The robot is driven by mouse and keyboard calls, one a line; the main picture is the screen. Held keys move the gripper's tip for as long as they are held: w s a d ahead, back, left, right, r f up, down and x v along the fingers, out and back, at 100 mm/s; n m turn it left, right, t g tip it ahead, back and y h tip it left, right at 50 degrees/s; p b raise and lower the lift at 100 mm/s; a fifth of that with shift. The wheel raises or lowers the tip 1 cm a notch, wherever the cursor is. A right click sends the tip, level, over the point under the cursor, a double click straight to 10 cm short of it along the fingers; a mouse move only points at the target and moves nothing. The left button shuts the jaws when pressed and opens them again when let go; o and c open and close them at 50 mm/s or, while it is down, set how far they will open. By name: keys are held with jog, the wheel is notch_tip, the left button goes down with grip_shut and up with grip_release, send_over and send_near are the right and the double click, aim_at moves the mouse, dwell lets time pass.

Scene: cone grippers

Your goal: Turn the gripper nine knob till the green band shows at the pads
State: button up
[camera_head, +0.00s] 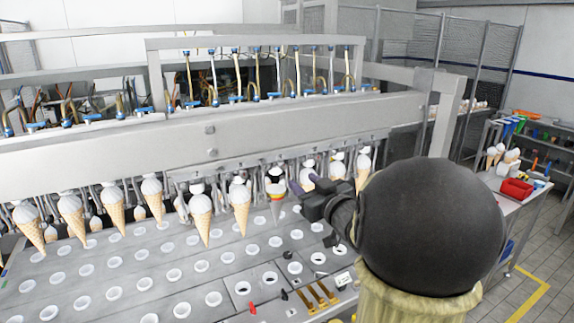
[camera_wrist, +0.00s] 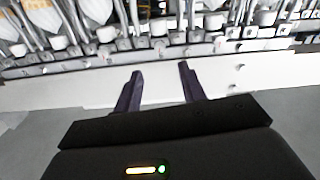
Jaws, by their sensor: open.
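My gripper (camera_head: 305,185) is open and empty in the head view, close to the right of a banded cone. Its two dark purple fingers also show apart in the wrist view (camera_wrist: 161,72), pointing at a metal rail with a row of small knobs (camera_wrist: 106,49). The banded cone (camera_head: 276,190) hangs in the machine's row of cone grippers. It has red, yellow and greenish bands, a grey lower part and a dark top. Which knob is number nine, and which band lies at its pads, I cannot tell. Nothing shows between my fingers.
Wafer cones with white tops (camera_head: 201,218) hang in a row along the machine's beam (camera_head: 210,140). Below is a grey plate of white-rimmed holes (camera_head: 114,291). Brass-coloured bars (camera_head: 318,296) and small tools lie at its front. A side table (camera_head: 508,208) holds a red box (camera_head: 516,188).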

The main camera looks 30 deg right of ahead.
aim_at(284, 167)
jog(key=w+p, duration=0.1)
jog(key=w, duration=0.1)
jog(key=w+p, duration=0.1)
jog(key=w, duration=0.2)
jog(key=w+p, duration=0.1)
jog(key=w, duration=0.2)
jog(key=shift+w+a, duration=0.15)
jog(key=shift+a, duration=0.1)
jog(key=shift+w, duration=0.55)
jog(key=shift+f, duration=0.1)
grip_shut()
